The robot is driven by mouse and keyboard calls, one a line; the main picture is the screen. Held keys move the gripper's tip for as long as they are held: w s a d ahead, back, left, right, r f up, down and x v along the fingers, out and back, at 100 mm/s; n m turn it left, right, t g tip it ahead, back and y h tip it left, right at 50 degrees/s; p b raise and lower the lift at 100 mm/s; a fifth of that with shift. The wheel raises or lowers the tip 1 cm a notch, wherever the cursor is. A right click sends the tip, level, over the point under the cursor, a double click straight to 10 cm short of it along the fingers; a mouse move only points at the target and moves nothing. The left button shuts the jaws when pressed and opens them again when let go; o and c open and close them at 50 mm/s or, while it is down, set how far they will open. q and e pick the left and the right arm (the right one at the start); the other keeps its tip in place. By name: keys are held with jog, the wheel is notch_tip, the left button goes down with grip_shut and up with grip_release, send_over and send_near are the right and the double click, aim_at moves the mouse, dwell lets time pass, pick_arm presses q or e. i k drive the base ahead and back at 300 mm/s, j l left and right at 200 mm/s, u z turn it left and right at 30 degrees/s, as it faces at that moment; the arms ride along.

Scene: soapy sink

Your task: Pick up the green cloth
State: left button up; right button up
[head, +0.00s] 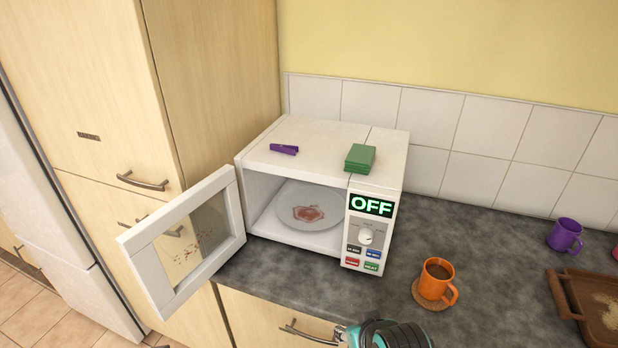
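A folded green cloth (360,157) lies on top of the white microwave (318,139), near its front right corner. Nothing touches the cloth. Part of one of my arms shows at the bottom edge of the head view, well below the cloth. Its fingertips cannot be made out, and I cannot tell which arm it is. No gripper is clearly seen.
The microwave door (186,240) stands open to the left; a stained plate (308,208) is inside. A purple object (284,149) lies on the microwave top. An orange mug (436,280), purple mug (565,235) and brown tray (568,294) stand on the counter (480,240).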

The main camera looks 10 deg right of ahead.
aim_at(359, 160)
jog(key=i+j+z, duration=0.1)
jog(key=j, duration=0.3)
jog(key=i+j+z, duration=0.1)
jog(key=j, duration=0.25)
jog(key=i+j, duration=0.2)
jog(key=j, duration=0.2)
jog(key=i+j+z, duration=0.1)
jog(key=j+z, duration=0.3)
